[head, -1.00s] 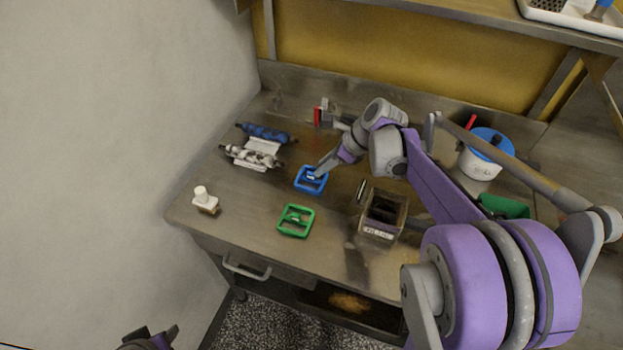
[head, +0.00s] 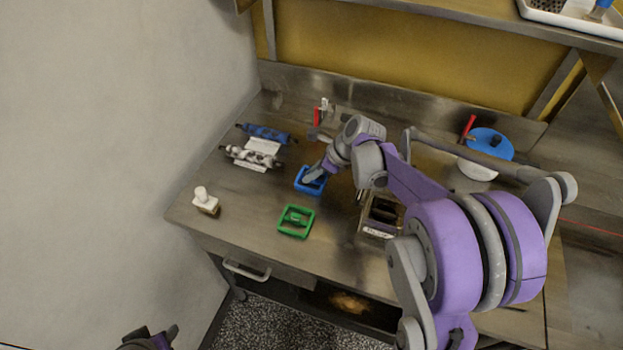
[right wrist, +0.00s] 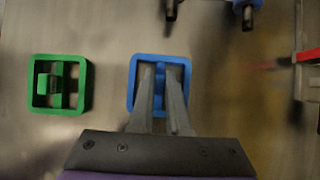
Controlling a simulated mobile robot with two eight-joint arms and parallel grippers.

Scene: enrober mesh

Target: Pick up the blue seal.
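The blue seal (head: 299,186), a square blue frame with a middle bar, lies on the steel table, partly hidden by my right gripper (head: 314,177). In the right wrist view the blue seal (right wrist: 133,88) lies flat under my right gripper (right wrist: 160,70). Its two fingers reach into the frame, one on each side of the middle bar. The gap between them is narrow, and I cannot tell whether they press on the bar. My left gripper (head: 150,336) is at the bottom edge of the head view, away from the table, its fingers apart.
A green seal (head: 282,223) lies nearby on the table (head: 255,228). A blue roller (head: 264,133) and a pale roller (head: 250,156) sit behind to the left. A white-knobbed block (head: 204,200) is at the left edge. A blue-lidded pot (head: 478,168) stands right. A dark box (head: 376,232) is under my arm.

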